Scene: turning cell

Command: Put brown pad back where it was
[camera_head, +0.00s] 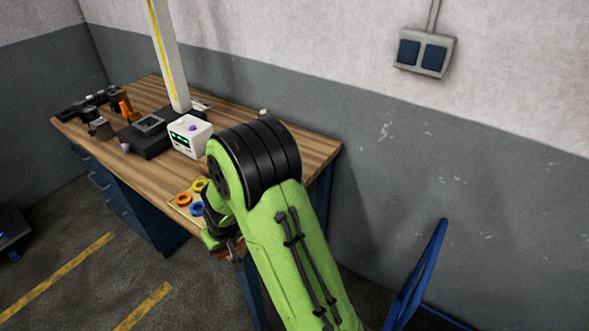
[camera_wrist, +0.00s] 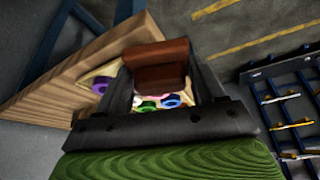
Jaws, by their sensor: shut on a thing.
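The brown pad (camera_wrist: 158,66) is a reddish-brown block between my two dark fingers in the wrist view. My gripper (camera_wrist: 160,74) is shut on it. The pad is in front of a pale tray (camera_wrist: 100,74) with coloured rings on the wooden workbench. In the head view my gripper (camera_head: 232,247) is low by the near right edge of the workbench (camera_head: 285,140), just right of the tray with orange, yellow and blue rings (camera_head: 184,199). My green arm hides much of it there, and I cannot make out the pad clearly. I cannot tell the pad's height over the bench.
A white box with a green display (camera_head: 190,136) stands beside a dark-based instrument with a tall column (camera_head: 170,55). Small tools, one an orange thing (camera_head: 125,110), are at the bench's far left. A blue frame (camera_head: 420,272) is at right. A rack (camera_wrist: 285,95) shows in the wrist view.

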